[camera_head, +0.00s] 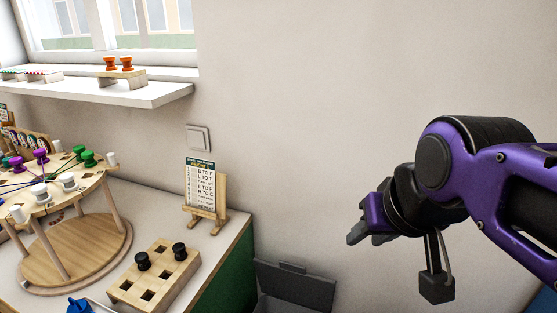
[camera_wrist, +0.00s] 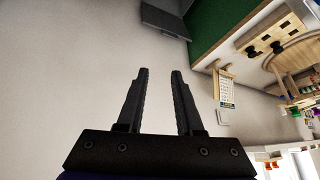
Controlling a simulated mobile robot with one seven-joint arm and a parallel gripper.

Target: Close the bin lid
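The dark grey bin lid (camera_head: 300,285) stands raised against the wall, low in the head view, to the right of the counter's green side. Most of the bin is cut off by the lower picture edge. A grey panel that looks like the lid (camera_wrist: 165,18) shows at the top of the wrist view, beyond my fingertips. My gripper (camera_head: 357,236) is in the air to the right of the lid and above it, near the wall. In the wrist view my gripper (camera_wrist: 160,72) has its two fingers apart with nothing between them.
A white counter (camera_head: 222,238) with a green side (camera_head: 232,271) stands left of the bin. It bears a wooden block with black pegs (camera_head: 155,275), a card on an easel (camera_head: 201,186) and a round bead stand (camera_head: 75,255). A shelf (camera_head: 150,94) hangs above.

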